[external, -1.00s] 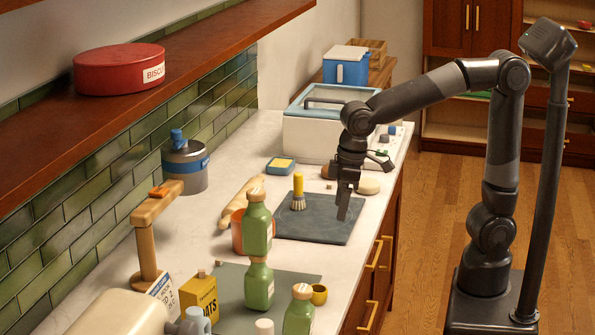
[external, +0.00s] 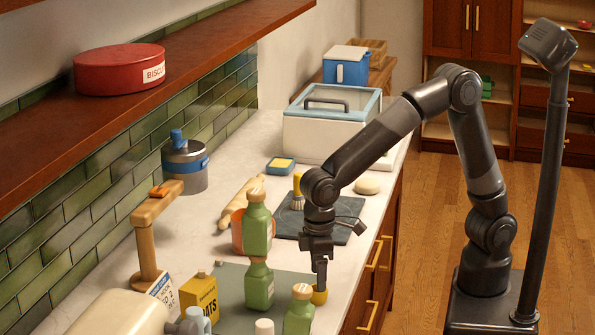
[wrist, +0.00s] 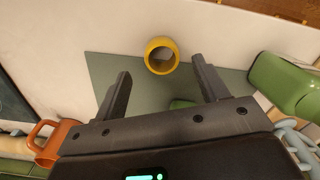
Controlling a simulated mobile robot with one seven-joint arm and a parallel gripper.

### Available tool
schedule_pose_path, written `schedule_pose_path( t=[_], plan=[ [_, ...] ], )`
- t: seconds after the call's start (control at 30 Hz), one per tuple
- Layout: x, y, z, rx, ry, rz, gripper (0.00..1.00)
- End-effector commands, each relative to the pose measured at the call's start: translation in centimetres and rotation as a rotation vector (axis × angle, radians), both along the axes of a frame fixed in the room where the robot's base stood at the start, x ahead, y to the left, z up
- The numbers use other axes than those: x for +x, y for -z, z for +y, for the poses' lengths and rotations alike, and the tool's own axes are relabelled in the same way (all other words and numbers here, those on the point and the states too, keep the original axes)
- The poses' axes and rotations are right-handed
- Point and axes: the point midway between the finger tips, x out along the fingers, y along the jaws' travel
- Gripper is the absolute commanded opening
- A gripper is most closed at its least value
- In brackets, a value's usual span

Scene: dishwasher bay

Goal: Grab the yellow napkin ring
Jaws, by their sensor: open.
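The yellow napkin ring (wrist: 149,64) lies at the edge of a grey-green mat (wrist: 105,66) in the wrist view, its round opening showing. It sits beyond and between my fingertips, apart from both fingers. My gripper (wrist: 163,82) is open and empty. In the external view my gripper (external: 319,283) points down right over the ring (external: 320,297), and its fingers hide part of it.
Green bottles (external: 257,222) stand just left of my gripper; one green bottle (external: 299,312) is close in front. An orange mug (external: 237,231), a brush (external: 298,190) and an oats box (external: 199,297) are nearby. The counter's front edge is close on the right.

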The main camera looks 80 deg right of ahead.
Motion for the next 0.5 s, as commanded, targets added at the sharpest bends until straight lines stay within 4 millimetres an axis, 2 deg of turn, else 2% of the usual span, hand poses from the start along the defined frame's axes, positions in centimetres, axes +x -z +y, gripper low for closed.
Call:
schedule_pose_path(
  t=[0.3,0.5],
  plan=[
    [0.1,4.3,0.3,-0.002,0.000,0.001,0.67],
    [0.1,5.2,0.3,0.000,0.000,-0.001,0.67]
  ],
)
